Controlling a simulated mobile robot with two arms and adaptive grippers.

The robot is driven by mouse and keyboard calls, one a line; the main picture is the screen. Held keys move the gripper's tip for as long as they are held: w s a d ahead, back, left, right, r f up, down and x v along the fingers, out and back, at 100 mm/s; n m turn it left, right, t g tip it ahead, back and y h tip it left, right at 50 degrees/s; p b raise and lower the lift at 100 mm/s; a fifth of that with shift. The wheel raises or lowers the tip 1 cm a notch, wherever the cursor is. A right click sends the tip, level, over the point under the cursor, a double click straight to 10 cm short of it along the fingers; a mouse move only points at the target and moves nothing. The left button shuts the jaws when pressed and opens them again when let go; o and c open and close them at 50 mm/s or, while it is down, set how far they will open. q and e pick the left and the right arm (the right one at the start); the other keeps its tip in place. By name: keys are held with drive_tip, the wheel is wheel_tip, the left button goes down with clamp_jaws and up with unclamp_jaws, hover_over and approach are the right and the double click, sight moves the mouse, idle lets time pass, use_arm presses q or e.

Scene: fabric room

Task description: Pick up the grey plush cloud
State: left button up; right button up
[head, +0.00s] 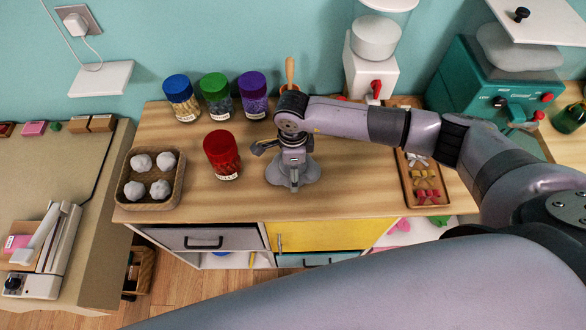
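The grey plush cloud (293,178) lies on the wooden top of the cabinet, near its middle and behind the front edge. My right gripper (292,158) points down directly over it and hides its upper middle. The cloud's rounded lobes show at both sides and in front of the gripper. A dark gripper link sticks out to the left. The fingertips are not clear against the cloud, so I cannot tell whether they are closed on it. My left gripper is not in view.
A red-lidded jar (221,154) stands close left of the cloud. Blue (182,97), green (216,95) and purple (253,94) lidded jars stand behind. A basket (150,203) of pale balls is at left, a wooden tray (421,191) of bows at right. Bare wood lies in front.

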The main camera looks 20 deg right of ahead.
drive_tip(key=shift+c, duration=1)
drive_tip(key=shift+r, duration=0.1)
